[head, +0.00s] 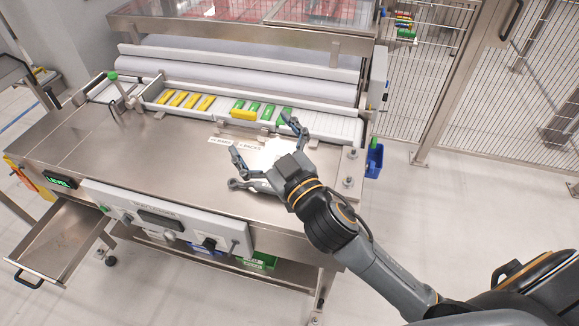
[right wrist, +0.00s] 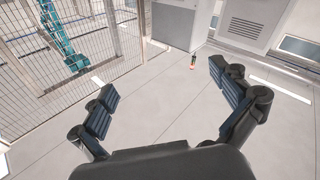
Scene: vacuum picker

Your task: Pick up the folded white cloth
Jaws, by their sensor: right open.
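A white patch that looks like the folded cloth (head: 273,148) lies on the steel worktop (head: 190,160) of the machine, towards its right side. It is partly hidden behind my right gripper (head: 258,151). The gripper is open, with its fingers spread around and in front of the cloth in the head view. I cannot tell whether it touches the cloth. My left gripper is not in view.
Behind the cloth is a tray row with yellow blocks (head: 186,100) and green blocks (head: 268,112). White rollers (head: 240,75) stand behind that. An open drawer (head: 68,240) juts out at the front left. A blue bin (head: 374,160) hangs at the right. A mesh fence (head: 440,80) is beyond.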

